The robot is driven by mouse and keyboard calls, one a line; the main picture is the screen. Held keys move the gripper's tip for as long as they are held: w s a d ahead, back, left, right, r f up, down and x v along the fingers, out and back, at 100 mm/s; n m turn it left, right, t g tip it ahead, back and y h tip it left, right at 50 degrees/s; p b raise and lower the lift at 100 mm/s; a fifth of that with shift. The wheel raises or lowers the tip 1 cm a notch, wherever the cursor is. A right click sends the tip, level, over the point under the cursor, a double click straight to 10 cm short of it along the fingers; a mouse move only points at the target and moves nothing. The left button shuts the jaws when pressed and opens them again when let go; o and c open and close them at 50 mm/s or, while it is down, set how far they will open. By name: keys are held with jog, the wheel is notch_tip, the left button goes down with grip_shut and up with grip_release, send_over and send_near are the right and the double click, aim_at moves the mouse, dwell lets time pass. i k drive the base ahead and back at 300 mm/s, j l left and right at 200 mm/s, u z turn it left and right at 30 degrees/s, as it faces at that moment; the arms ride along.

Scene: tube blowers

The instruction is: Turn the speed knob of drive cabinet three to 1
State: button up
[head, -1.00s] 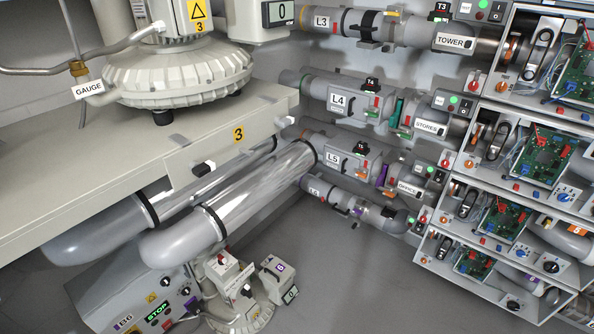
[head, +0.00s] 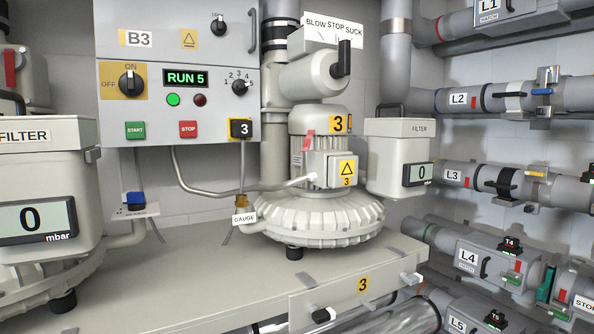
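Drive cabinet three is the grey box marked B3 (head: 178,75) on the wall at the upper left. The green display (head: 187,77) reads RUN 5. A green lamp (head: 173,99) looks lit and a dark red one (head: 200,100) sits beside it. My gripper is not in view.
The cabinet also has an ON/OFF switch (head: 131,84) at ON, green START (head: 135,130) and red STOP (head: 188,129) buttons, and another black knob (head: 218,25). Blower 3 (head: 316,215) stands on the bench (head: 170,270) to the right. Pipes line the right wall.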

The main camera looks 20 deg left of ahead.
aim_at(239, 87)
jog(key=u, duration=1.25)
